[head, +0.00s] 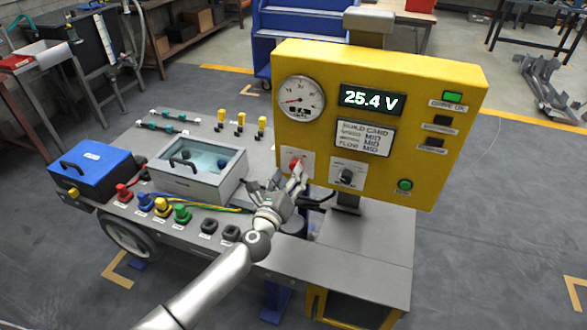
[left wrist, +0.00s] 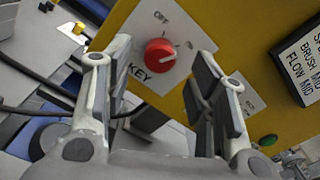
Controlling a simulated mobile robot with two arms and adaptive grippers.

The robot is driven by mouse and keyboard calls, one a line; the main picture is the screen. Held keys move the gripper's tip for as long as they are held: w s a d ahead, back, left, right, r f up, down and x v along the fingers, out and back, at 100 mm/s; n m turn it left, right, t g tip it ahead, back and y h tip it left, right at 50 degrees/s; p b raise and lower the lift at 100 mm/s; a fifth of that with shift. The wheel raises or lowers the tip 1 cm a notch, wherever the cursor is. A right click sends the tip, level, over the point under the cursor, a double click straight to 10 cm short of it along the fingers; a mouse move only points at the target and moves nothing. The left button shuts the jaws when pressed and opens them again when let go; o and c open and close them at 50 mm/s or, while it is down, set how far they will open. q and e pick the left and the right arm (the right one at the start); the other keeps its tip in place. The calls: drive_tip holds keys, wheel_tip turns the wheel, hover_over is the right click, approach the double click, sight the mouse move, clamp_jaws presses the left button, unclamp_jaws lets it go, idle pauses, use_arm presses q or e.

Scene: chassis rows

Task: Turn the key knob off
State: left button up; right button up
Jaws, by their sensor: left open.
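The key knob (left wrist: 160,52) is a round red knob with a white mark, on a white plate lettered KEY, with OFF printed above it. The mark points to the right, away from OFF. In the head view the knob (head: 296,165) is at the lower left of the yellow panel (head: 440,85), partly behind my gripper. My left gripper (head: 290,182) is open in front of the panel. In the left wrist view its fingers (left wrist: 160,64) stand either side of the knob, with gaps on both sides. My right gripper is not seen.
A black selector knob (head: 347,177) is right of the key knob. A gauge (head: 299,101) and a 25.4 V display (head: 370,99) are above. A clear-lidded box (head: 197,165), a blue box (head: 92,168) and coloured connectors (head: 162,206) are on the bench at left.

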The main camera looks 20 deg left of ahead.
use_arm(q)
drive_tip(key=shift+w+d, duration=0.1)
drive_tip(key=shift+w, duration=1.85)
drive_tip(key=c, duration=1)
